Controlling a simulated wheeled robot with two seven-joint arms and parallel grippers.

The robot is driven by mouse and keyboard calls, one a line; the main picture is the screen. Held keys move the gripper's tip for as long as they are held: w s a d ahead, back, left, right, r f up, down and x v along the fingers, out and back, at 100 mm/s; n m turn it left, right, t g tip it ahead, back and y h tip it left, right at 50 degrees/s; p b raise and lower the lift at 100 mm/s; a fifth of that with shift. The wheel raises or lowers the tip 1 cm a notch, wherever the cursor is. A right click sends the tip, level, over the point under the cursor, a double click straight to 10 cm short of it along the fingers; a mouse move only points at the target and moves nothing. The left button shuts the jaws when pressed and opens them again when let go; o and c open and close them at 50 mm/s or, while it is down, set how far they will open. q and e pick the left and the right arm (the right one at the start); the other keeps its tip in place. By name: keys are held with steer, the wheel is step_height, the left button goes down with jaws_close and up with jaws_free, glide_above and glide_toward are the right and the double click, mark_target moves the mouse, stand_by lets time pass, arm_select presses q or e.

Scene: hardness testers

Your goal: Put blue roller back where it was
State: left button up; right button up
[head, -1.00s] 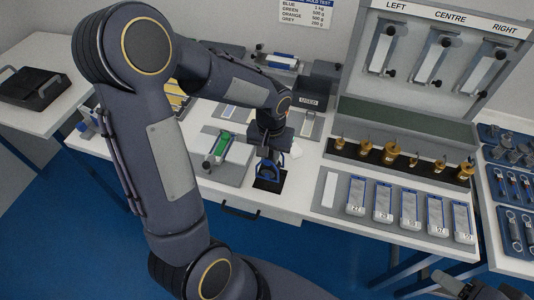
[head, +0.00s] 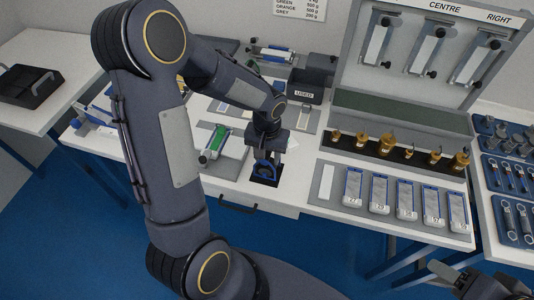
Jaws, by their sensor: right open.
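My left gripper (head: 266,160) points down over a small black pad (head: 262,182) near the front edge of the white table. A blue part, which looks like the blue roller (head: 264,170), shows at its fingertips just above or on the pad. I cannot tell whether the fingers are shut on it or whether it touches the pad. A device with a green strip (head: 218,138) stands on a grey plate just to the left. My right gripper (head: 468,284) is at the bottom right corner, open and empty, away from the table.
Several brass-coloured pieces (head: 388,145) stand on a black strip, with blue-edged labelled plates (head: 379,190) in front. A dark box marked USED (head: 304,94) stands behind. A grey panel (head: 345,70) rises at the back. Blue tool trays (head: 508,178) lie at the right.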

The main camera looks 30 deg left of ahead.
arm_select(q)
step_height(320, 180, up, 12)
steer(key=s+d+r+t+h, duration=0.2)
steer(key=s, duration=0.6)
steer(key=s+d+r+m+t+h, duration=0.1)
steer(key=s+d+r+t, duration=0.1)
steer(key=s, duration=0.7)
steer(key=shift+r+t+h, duration=0.35)
steer(key=shift+t+h, duration=0.05)
steer(key=shift+t, duration=0.4)
